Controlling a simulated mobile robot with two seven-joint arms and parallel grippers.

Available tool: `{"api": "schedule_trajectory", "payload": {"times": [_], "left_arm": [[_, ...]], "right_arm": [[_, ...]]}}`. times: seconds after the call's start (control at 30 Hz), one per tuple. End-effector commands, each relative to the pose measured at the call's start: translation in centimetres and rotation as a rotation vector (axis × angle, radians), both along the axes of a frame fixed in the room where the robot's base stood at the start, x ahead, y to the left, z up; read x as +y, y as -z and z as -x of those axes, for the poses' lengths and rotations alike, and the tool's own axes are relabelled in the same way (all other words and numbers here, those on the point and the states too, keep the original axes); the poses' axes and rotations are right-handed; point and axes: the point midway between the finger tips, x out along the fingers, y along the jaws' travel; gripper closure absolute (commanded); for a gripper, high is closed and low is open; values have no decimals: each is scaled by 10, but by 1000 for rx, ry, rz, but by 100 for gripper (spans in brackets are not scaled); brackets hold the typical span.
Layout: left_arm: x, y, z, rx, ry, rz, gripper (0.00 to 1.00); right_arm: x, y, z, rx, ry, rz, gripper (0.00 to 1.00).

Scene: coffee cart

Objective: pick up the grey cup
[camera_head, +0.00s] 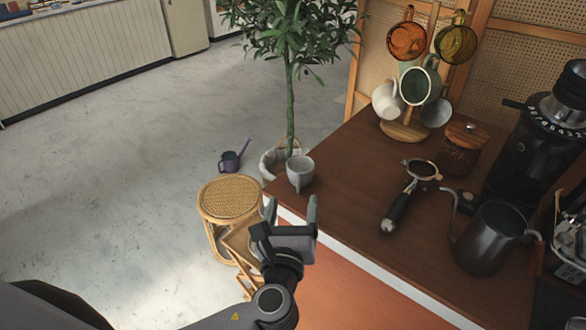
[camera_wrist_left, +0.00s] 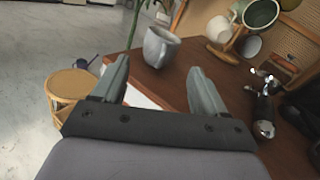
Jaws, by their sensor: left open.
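The grey cup (camera_head: 299,172) stands upright at the far left corner of the brown wooden counter (camera_head: 345,200). In the left wrist view the grey cup (camera_wrist_left: 160,47) shows ahead of my fingers, between them and a little beyond. My left gripper (camera_head: 292,210) is open and empty, just in front of the cup and apart from it. Its two grey fingers also show spread in the left wrist view (camera_wrist_left: 160,78). My right gripper is in neither view.
A mug tree (camera_head: 405,130) with several hanging mugs stands at the counter's back. A rattan stool (camera_head: 230,198) and potted plant stand beside the counter.

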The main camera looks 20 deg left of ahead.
Motion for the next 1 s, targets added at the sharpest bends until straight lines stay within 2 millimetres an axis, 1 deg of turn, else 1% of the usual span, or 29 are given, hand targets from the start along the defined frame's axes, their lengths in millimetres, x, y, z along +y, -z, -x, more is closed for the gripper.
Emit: {"api": "schedule_trajectory", "payload": {"times": [0.27, 0.37, 0.5, 0.63, 0.83, 0.87, 0.9, 0.97, 1.0], "left_arm": [[5, -7, -31, -1, -1, 1, 27], [7, -11, -46, -1, -1, 1, 27], [10, -8, -61, 1, -1, 3, 27], [11, -7, -66, 2, 1, 5, 27], [11, -7, -66, 2, 1, 5, 27], [11, -7, -66, 2, 1, 5, 37], [11, -7, -66, 2, 1, 5, 50], [11, -7, -66, 2, 1, 5, 70], [11, -7, -66, 2, 1, 5, 83]], "right_arm": [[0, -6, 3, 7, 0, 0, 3], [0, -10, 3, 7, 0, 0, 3], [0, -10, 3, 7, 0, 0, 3], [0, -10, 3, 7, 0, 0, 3], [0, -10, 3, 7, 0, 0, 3], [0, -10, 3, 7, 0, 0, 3], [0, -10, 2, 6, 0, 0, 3], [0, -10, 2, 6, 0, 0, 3], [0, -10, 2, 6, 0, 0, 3]]}}
